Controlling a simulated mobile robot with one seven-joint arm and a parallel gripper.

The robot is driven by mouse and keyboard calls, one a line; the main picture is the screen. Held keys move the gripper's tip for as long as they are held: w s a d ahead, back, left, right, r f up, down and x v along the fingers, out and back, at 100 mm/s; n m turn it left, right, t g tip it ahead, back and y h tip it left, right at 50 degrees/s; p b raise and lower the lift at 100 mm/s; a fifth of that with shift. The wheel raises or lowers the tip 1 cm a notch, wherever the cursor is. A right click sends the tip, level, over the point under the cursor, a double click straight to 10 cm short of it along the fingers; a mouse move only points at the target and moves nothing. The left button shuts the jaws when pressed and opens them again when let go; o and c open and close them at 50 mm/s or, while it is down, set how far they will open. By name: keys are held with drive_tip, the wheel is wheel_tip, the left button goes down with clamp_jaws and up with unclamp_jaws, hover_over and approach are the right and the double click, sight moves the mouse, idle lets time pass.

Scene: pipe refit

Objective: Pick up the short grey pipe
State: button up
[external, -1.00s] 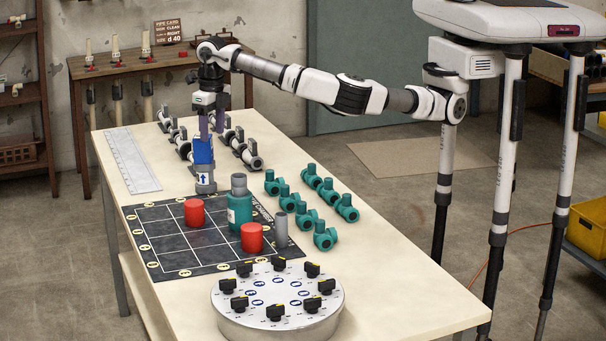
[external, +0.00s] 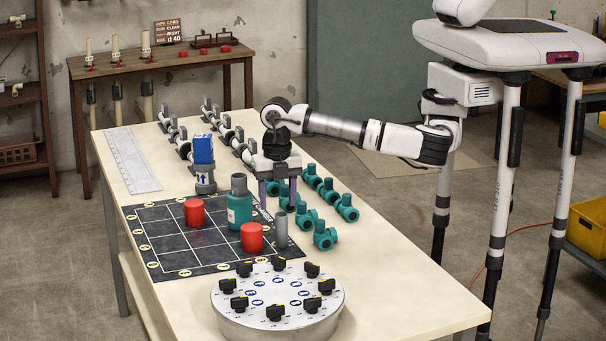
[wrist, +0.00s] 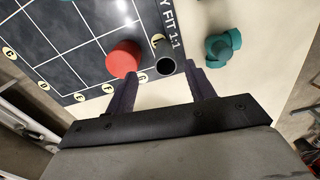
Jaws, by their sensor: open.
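The short grey pipe (external: 281,230) stands upright at the right edge of the black grid mat (external: 165,240), beside a red cylinder (external: 252,237). In the wrist view the pipe's open top (wrist: 165,66) shows just beyond and between my fingertips, with the red cylinder (wrist: 123,58) close to its left. My gripper (external: 277,200) points down, open and empty, behind and above the pipe. It also shows in the wrist view (wrist: 160,78), with its fingers spread apart. The pipe is apart from the fingers.
Several teal fittings (external: 325,236) stand to the right. A blue-topped grey part (external: 204,165) and another red cylinder (external: 194,212) stand farther left. A round knob panel (external: 277,300) lies in front.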

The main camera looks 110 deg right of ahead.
sight(281, 214)
wheel_tip(281, 214, down, 2)
drive_tip(key=f, duration=0.2)
drive_tip(key=f+p, duration=0.1)
drive_tip(key=f, duration=0.2)
drive_tip(key=shift+s+a+f, duration=0.3)
drive_tip(key=shift+s, duration=0.05)
drive_tip(key=c, duration=1)
